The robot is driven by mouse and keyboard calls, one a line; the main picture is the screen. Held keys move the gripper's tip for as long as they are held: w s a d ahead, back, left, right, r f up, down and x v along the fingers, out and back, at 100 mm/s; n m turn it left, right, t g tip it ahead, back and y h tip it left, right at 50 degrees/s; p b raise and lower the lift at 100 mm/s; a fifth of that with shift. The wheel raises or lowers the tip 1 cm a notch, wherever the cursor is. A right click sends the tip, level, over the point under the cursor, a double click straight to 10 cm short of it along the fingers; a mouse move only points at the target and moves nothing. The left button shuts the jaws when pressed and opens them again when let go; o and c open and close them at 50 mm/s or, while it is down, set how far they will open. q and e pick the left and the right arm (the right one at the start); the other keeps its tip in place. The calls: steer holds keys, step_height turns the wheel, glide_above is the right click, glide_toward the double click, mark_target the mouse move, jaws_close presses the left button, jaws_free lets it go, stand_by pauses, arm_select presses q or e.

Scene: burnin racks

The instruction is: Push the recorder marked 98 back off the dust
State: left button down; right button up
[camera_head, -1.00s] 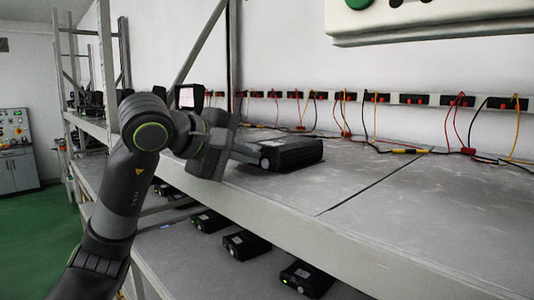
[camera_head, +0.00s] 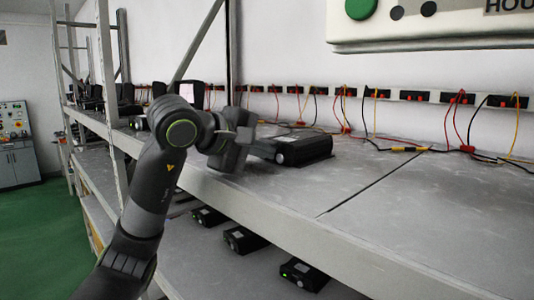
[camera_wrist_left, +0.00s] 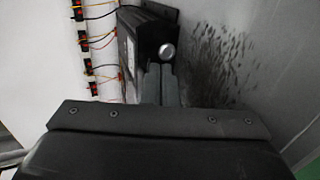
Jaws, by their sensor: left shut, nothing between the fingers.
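A black recorder (camera_head: 303,148) lies flat on the grey upper shelf; no number on it is legible. Its front with a round silver knob also shows in the wrist view (camera_wrist_left: 145,55). My left gripper (camera_head: 262,147) is shut and empty, with its fingertips at the recorder's front; they look to be touching it, beside the knob. The fingers also show in the wrist view (camera_wrist_left: 161,72). A dark speckled dust patch (camera_wrist_left: 212,60) lies on the shelf to the right of the recorder in the wrist view. My right gripper is not in view.
Sockets with red, yellow and black leads (camera_head: 345,95) run along the back wall, with cables on the shelf behind. Several recorders (camera_head: 243,240) stand on the lower shelf (camera_head: 200,265). The upper shelf (camera_head: 400,185) is bare to the right. A pale panel (camera_head: 430,25) hangs above.

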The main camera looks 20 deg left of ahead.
mark_target(274, 147)
arm_select(q)
steer(key=shift+w+d, duration=0.35)
steer(key=shift+w, duration=0.5)
steer(key=shift+w+d, duration=0.35)
steer(key=shift+w, duration=0.45)
steer(key=shift+s+a, duration=0.15)
steer(key=shift+s, duration=0.15)
steer(key=shift+s+f+b+v, duration=0.15)
steer(key=shift+b+v, duration=0.1)
steer(key=shift+v, duration=0.85)
steer(key=shift+f+b+v, duration=0.2)
steer(key=shift+b+v, duration=0.1)
steer(key=shift+v, duration=0.8)
steer(key=shift+s+f+b+v, duration=0.15)
steer(key=shift+b+v, duration=0.1)
steer(key=shift+v, duration=0.8)
steer(key=shift+w, duration=0.15)
